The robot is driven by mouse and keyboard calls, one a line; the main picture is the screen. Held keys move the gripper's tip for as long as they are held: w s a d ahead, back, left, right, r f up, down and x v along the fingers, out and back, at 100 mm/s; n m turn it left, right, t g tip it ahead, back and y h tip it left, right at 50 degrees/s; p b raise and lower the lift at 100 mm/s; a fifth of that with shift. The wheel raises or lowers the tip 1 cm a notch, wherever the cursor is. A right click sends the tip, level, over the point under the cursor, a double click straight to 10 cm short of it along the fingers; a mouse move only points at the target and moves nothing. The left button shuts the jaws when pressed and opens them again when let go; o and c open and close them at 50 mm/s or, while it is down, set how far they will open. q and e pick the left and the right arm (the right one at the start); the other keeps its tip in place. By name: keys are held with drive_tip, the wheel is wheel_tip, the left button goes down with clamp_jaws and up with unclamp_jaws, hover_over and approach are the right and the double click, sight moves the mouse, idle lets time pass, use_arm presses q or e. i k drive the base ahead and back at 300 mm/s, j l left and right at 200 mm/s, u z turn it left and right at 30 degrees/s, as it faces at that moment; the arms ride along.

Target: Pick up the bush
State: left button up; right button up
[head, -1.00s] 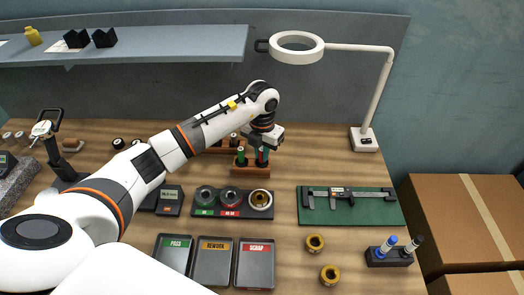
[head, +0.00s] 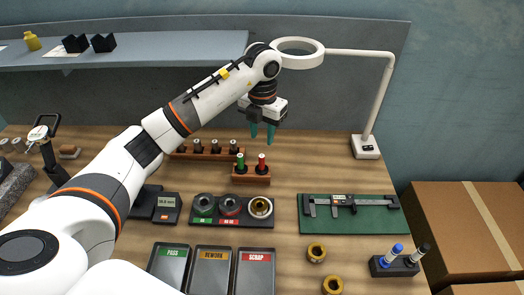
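Two short brass-coloured bushes with dark bores stand on the bench at the front right. The far bush (head: 316,252) is just right of the SCRAP tray, and the near bush (head: 332,285) is at the bottom edge of the picture. My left gripper (head: 262,134) is raised at the back of the bench, above the small wooden block, well behind both bushes. Its two teal fingers point down and are apart, with nothing between them. My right gripper is not in view.
A wooden block (head: 251,177) holds green and red plug gauges below my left gripper. A black ring holder (head: 233,220), green caliper mat (head: 355,222), SCRAP tray (head: 256,269) and marker stand (head: 395,264) surround the bushes. A lamp (head: 378,110) stands behind.

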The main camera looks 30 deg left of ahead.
sight(260, 202)
drive_tip(key=k, duration=1.5)
